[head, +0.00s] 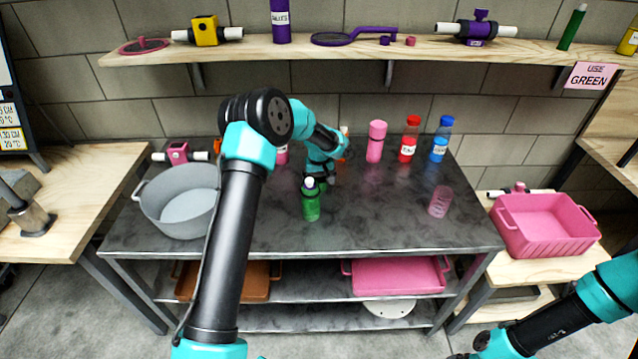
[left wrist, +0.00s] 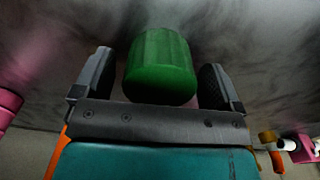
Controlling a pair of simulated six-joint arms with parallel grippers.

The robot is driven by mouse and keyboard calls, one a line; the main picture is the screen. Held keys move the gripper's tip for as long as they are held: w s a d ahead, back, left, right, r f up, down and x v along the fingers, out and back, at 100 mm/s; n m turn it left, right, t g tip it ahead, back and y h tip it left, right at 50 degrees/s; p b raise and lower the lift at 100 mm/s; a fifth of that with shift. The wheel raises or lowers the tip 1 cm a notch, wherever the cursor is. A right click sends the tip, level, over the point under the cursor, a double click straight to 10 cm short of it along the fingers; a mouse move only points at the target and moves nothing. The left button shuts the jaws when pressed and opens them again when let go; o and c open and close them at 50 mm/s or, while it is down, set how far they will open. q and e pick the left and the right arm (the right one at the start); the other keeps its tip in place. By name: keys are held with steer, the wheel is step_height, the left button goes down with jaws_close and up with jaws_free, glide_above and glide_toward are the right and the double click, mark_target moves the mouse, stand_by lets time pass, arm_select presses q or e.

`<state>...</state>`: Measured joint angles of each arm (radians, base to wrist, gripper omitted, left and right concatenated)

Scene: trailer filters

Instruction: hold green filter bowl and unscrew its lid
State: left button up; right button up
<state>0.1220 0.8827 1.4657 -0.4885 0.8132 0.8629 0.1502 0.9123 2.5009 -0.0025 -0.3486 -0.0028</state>
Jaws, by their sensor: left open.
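The green filter bowl (head: 310,207) stands upright on the dark metal table, with a small pale and dark top. My left gripper (head: 314,182) is just behind it, its fingers partly hidden. In the left wrist view a ridged green cylinder (left wrist: 160,68), which appears to be the bowl, lies between the two open fingers of my left gripper (left wrist: 158,85). Gaps show on both sides, and the fingers do not appear to press on it. The lid cannot be made out clearly. Part of my right arm shows at bottom right; its fingers are not seen.
A grey tub (head: 180,222) stands on the table's left side. A pink bottle (head: 376,142), a red bottle (head: 409,139) and a blue bottle (head: 441,139) stand at the back. A clear pink cup (head: 440,201) is at right. The table's front middle is clear.

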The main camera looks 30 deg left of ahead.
arm_select(q)
step_height(320, 180, up, 11)
steer(key=shift+r, duration=0.1)
stand_by(0.3)
stand_by(0.5)
